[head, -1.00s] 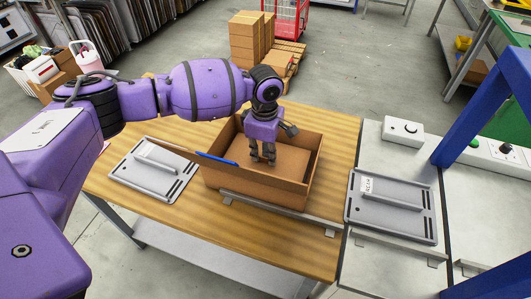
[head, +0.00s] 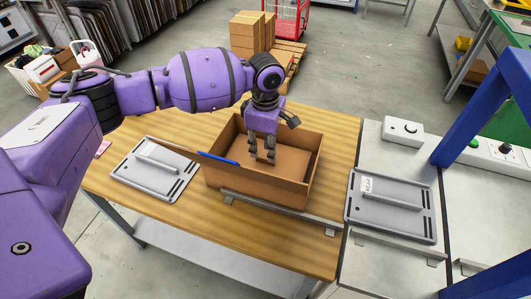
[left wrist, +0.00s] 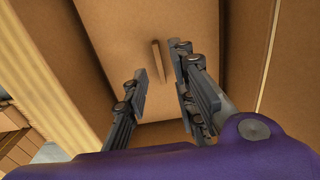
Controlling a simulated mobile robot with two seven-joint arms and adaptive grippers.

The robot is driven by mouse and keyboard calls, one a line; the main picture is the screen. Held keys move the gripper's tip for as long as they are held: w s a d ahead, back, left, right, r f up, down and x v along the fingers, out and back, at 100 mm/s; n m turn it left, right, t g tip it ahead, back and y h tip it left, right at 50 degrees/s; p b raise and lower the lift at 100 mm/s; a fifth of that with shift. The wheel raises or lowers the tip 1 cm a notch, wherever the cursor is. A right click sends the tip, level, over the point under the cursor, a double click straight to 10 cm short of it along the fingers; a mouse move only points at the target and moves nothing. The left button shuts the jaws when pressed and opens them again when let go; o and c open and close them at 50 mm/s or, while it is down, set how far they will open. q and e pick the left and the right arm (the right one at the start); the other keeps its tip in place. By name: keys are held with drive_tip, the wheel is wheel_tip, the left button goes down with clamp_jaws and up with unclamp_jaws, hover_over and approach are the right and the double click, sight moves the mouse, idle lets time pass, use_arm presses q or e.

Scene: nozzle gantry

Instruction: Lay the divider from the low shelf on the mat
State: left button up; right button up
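My left gripper (head: 262,154) points down into an open cardboard box (head: 227,180) on the wooden table. Its fingers are apart and empty. In the left wrist view a thin upright brown fin (left wrist: 157,62) stands on a flat cardboard surface in the box, ahead of the gap between the open fingers (left wrist: 165,88). I cannot tell whether this finned piece is the divider. No mat can be made out for certain. Under the table is a low grey shelf (head: 200,250), only partly visible and with nothing seen on it. My right gripper is out of view.
A grey plate with a raised bar (head: 150,172) lies left of the box. A similar plate (head: 390,208) lies on the bench at right. A metal rail (head: 280,214) runs along the box's front. A blue post (head: 490,90) rises at right. A small pink item (head: 103,149) is at the table's left edge.

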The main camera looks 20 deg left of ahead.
sight(265, 158)
use_arm(q)
wheel_tip(265, 158, up, 9)
drive_tip(key=shift+p, duration=0.4)
idle(0.6)
